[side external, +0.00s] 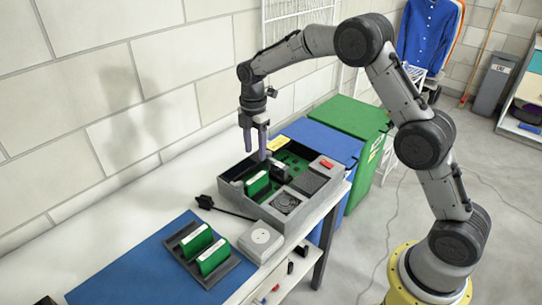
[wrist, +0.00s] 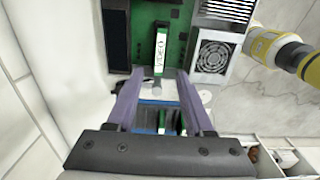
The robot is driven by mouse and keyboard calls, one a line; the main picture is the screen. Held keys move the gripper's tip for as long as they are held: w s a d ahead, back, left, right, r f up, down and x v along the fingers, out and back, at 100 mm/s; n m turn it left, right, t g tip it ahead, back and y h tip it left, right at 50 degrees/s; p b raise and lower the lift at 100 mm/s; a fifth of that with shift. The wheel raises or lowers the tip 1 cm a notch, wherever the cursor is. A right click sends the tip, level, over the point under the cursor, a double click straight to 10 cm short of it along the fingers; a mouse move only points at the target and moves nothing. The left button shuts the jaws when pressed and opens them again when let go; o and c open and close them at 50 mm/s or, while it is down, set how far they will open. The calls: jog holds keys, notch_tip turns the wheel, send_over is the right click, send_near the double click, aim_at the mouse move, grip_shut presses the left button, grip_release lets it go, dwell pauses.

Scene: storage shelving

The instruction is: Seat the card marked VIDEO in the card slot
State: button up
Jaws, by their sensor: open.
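The green card marked VIDEO (wrist: 160,52) stands upright inside the grey open chassis (side external: 267,210), its white label edge facing up. In the side view this looks like the card (side external: 257,184) at the chassis's left end. Whether it is fully down in the card slot cannot be told; the slot is hidden beneath it. My gripper (side external: 255,152) is above the chassis, pointing down, open and empty. In the wrist view, my fingertips (wrist: 158,74) are spread to either side, near the card's lower end, and do not touch it.
Two green cards (side external: 196,242) stand in a dark rack (side external: 238,270) on the blue mat (side external: 115,272). A white box (side external: 260,240) and a black cable piece (side external: 206,202) lie near the chassis. Fans and raised chassis walls surround the green board. Blue and green bins stand behind.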

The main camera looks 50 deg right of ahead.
jog(key=s+a+r+m+t, duration=0.1)
jog(key=s+r+m+t, duration=0.2)
jog(key=s+r+m, duration=0.95)
jog(key=s+r+m+t, duration=0.2)
jog(key=s+m, duration=0.3)
jog(key=s, duration=1.7)
jog(key=shift+s+a+r+t, duration=0.15)
jog(key=shift+s+a+t, duration=0.1)
jog(key=shift+s+t, duration=0.05)
jog(key=shift+m, duration=0.25)
